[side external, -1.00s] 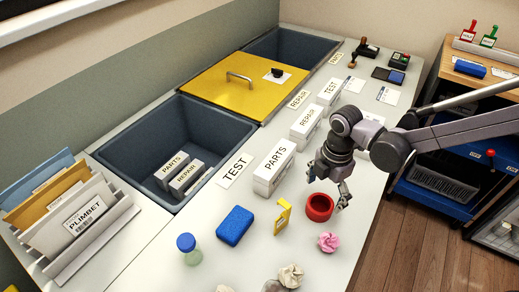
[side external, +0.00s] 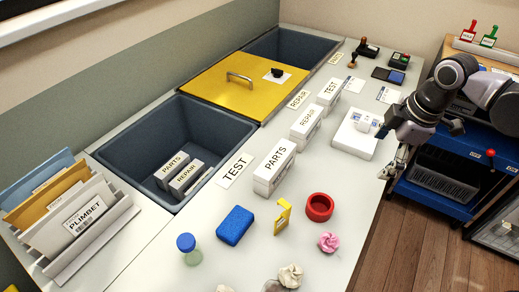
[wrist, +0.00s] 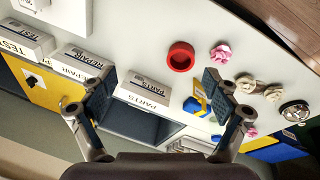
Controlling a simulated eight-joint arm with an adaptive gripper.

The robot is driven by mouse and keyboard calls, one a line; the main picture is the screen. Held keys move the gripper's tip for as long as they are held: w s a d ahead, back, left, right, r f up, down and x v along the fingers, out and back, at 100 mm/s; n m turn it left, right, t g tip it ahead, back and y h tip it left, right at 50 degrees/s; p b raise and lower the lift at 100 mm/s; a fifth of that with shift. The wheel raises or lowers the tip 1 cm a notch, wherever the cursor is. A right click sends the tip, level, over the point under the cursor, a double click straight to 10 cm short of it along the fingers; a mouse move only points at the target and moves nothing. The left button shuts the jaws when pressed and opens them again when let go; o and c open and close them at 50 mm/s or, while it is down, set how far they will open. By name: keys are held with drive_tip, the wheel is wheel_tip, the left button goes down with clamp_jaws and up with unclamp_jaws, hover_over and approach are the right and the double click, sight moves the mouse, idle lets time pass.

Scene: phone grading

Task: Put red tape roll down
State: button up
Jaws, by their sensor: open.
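The red tape roll (side external: 319,207) lies flat on the white table, to the right of the yellow piece and just behind the pink crumpled ball. In the wrist view the roll (wrist: 181,56) shows between and beyond my fingers, apart from both. My gripper (side external: 388,172) is open and empty at the table's right edge, above and to the right of the roll. In the wrist view both fingers of my gripper (wrist: 164,100) are spread wide with nothing between them.
A blue sponge (side external: 235,225), a yellow piece (side external: 283,216), a pink crumpled ball (side external: 329,242) and a blue-capped jar (side external: 187,246) stand around the roll. White labelled boxes (side external: 274,168) line the bin side. A white scale-like device (side external: 355,135) sits behind. Dark open bins (side external: 215,125) lie left.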

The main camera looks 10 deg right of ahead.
drive_tip(key=s+d+r+m+t, duration=0.2)
drive_tip(key=s+d+m+t, duration=0.2)
drive_tip(key=s+d+m, duration=0.4)
drive_tip(key=d+m, duration=0.4)
drive_tip(key=m, duration=0.1)
drive_tip(key=shift+s+m+t+h, duration=0.3)
drive_tip(key=shift+s+h, duration=0.1)
